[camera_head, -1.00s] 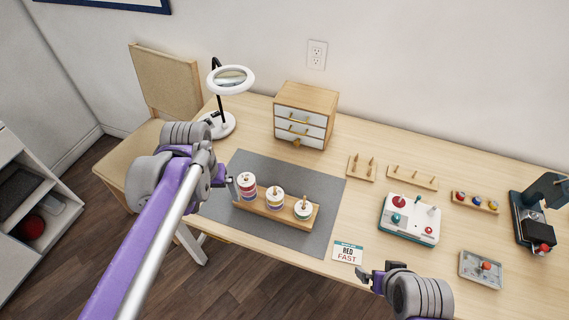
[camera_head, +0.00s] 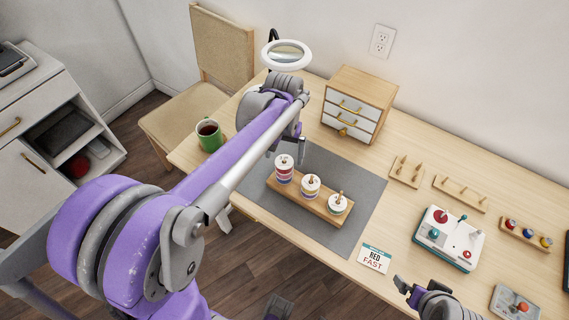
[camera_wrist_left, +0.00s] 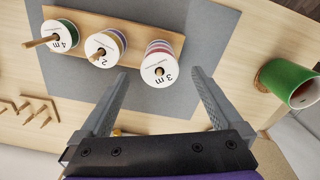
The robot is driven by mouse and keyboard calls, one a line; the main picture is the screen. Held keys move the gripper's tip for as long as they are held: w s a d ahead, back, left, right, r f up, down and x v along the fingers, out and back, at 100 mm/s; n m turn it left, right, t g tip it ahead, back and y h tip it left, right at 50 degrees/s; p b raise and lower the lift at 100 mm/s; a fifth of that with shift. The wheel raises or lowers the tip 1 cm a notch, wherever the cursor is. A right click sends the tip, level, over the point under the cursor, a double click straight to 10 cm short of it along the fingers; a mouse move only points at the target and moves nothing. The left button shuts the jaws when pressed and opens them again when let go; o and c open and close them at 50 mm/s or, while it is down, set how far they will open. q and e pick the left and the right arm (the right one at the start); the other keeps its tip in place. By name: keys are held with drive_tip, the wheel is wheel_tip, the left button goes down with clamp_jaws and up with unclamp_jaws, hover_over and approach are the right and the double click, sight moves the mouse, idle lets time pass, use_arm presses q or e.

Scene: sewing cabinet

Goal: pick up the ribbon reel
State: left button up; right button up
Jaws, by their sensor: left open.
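Three stacks of ribbon reels sit on pegs of a wooden stand (camera_head: 312,201) on the grey mat. The tallest stack (camera_head: 284,171) is at the left, a middle one (camera_head: 310,186) is beside it, and a low one (camera_head: 337,204) is at the right. In the left wrist view their labels read 3 m (camera_wrist_left: 160,67), 2 (camera_wrist_left: 104,47) and 4 m (camera_wrist_left: 58,38). My left gripper (camera_head: 300,153) is open just behind the tallest stack. In the wrist view its fingers (camera_wrist_left: 160,80) point toward that stack, with nothing held. My right gripper (camera_head: 408,290) is at the table's front edge, its jaws unclear.
A green mug (camera_head: 209,137) stands at the table's left end. A magnifier lamp (camera_head: 286,55) and a small drawer cabinet (camera_head: 357,103) stand behind. A card (camera_head: 375,259) lies right of the mat (camera_head: 352,236). Peg boards (camera_head: 460,195) and a red-knobbed device (camera_head: 449,239) are further right.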

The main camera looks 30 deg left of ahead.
sight(284, 160)
use_arm(q)
drive_tip(key=f, duration=0.3)
drive_tip(key=shift+w+f, duration=0.2)
drive_tip(key=shift+c, duration=0.2)
drive_tip(key=c, duration=1.4)
drive_tip(key=shift+o, duration=0.2)
wheel_tip(284, 160, up, 10)
drive_tip(key=shift+r+p, duration=0.1)
drive_tip(key=shift+p, duration=0.2)
